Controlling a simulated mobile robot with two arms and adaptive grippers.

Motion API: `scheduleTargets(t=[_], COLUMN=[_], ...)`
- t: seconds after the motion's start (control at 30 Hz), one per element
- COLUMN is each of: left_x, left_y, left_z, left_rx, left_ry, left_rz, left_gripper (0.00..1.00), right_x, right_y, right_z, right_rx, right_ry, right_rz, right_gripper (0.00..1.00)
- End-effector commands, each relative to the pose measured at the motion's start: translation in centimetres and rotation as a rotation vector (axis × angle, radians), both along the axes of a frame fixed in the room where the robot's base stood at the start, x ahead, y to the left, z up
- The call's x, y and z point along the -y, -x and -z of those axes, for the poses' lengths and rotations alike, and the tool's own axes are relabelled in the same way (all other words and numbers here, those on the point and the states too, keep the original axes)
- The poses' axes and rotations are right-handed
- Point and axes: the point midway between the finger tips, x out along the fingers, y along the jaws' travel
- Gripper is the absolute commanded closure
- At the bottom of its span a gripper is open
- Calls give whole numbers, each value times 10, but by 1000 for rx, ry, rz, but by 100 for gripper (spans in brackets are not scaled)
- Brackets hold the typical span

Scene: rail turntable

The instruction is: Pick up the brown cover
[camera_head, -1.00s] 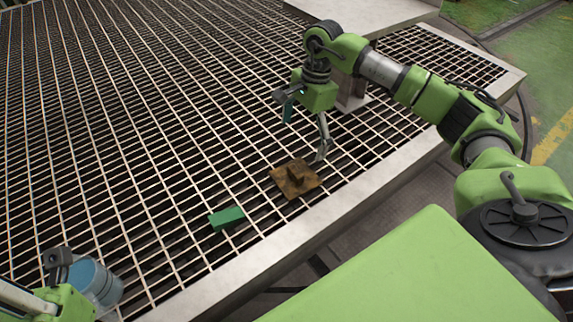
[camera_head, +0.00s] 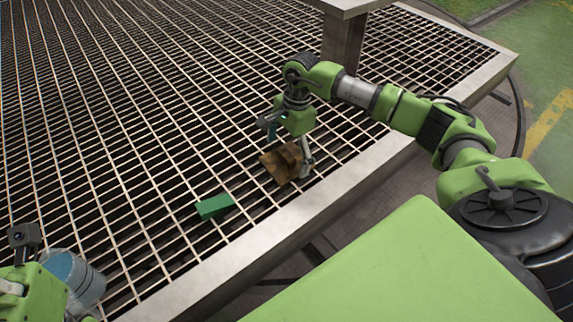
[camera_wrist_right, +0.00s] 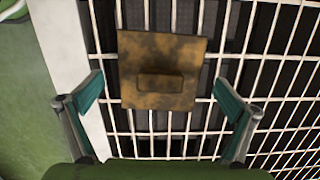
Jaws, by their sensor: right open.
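The brown cover (camera_head: 281,163) is a rusty square plate with a raised block handle in its middle. It lies on the metal grating (camera_head: 130,130) near the table's front edge. My right gripper (camera_head: 289,150) is close to the cover in the head view and partly hides it. In the right wrist view, the cover (camera_wrist_right: 160,90) lies ahead of and between the two spread teal fingers (camera_wrist_right: 160,105), with a gap on each side. The gripper is empty. My left arm shows at the lower left corner of the head view, but its fingers cannot be made out.
A green block (camera_head: 215,206) lies on the grating left of the cover. A blue-grey cylinder (camera_head: 75,280) is at the lower left, beside my left arm. A pale rim (camera_head: 250,258) edges the grating. A raised platform (camera_head: 345,5) stands on a post at the back.

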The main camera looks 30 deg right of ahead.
Motion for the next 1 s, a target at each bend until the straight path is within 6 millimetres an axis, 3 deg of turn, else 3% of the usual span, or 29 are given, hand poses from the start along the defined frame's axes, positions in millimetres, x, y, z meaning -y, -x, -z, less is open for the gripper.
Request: scheduleTargets(t=[0.3,0.6,0.67,1.0], left_x=[0,0,0,0], left_y=[0,0,0,0], left_z=[-2,-2,-2,-2], left_rx=[9,10,10,9], left_ry=[-1,0,0,0], left_rz=[0,0,0,1], left_gripper=[100,100,100,100], right_x=[-1,-1,-1,-1], right_y=[0,0,1,3], right_z=[5,6,7,8], right_rx=[1,0,-2,-8], right_ry=[0,0,1,2], right_rz=[0,0,0,-1], right_gripper=[3,80,94,94])
